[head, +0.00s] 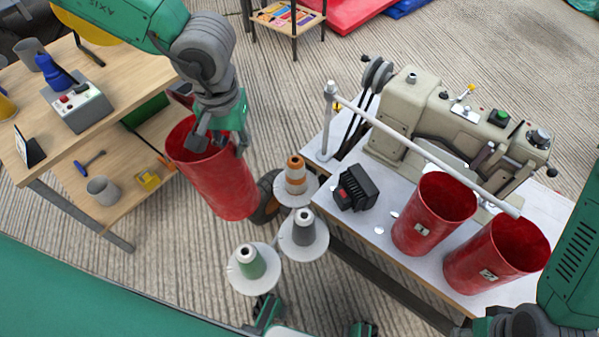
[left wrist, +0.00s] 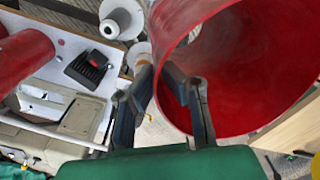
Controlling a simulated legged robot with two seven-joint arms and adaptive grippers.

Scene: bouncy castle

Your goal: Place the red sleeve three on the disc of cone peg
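A red sleeve (head: 222,185), an open tube, hangs tilted from my left gripper (head: 215,140), left of the cone stand. In the left wrist view the fingers (left wrist: 162,100) pinch the sleeve's rim, one inside the sleeve (left wrist: 235,75) and one outside. The stand has pale discs with thread cones: an orange and white cone (head: 296,172), a dark grey cone (head: 304,228) and a green cone (head: 250,262). The held sleeve is apart from the dark and green cones. Two more red sleeves, one (head: 432,215) and another (head: 495,258), stand on the white table.
The white table (head: 540,215) at right carries a sewing machine (head: 440,120), a long bar and a black box (head: 355,188). A wooden bench (head: 120,85) with tools and cups stands at left. Striped floor shows between them.

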